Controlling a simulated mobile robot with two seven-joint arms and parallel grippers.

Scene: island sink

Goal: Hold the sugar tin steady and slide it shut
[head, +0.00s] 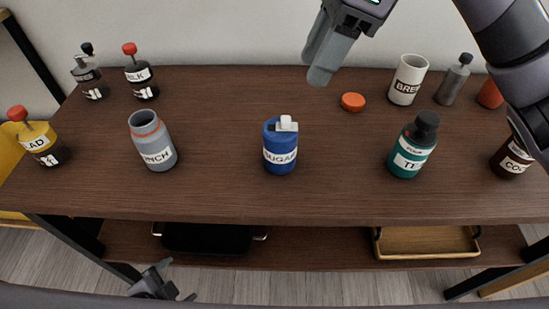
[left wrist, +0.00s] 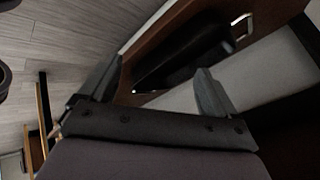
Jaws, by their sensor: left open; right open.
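The sugar tin (head: 280,155) is a blue can labelled SUGAR, standing upright near the middle of the brown table in the head view. A small white sliding piece (head: 287,124) sits at its top, toward the right; how far it is slid cannot be told. My right gripper (head: 319,72) is open and empty, above the table's back part, behind and right of the tin. My left gripper (head: 178,281) is open and empty, low in front of the table, left of the tin. Its fingers also show in the left wrist view (left wrist: 158,75); the tin is not visible there.
An orange lid (head: 353,102) and a BREW cup (head: 408,80) are behind. The table's front edge and lower shelf (head: 320,245) are near my left gripper. Tabletop beside the tin is clear.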

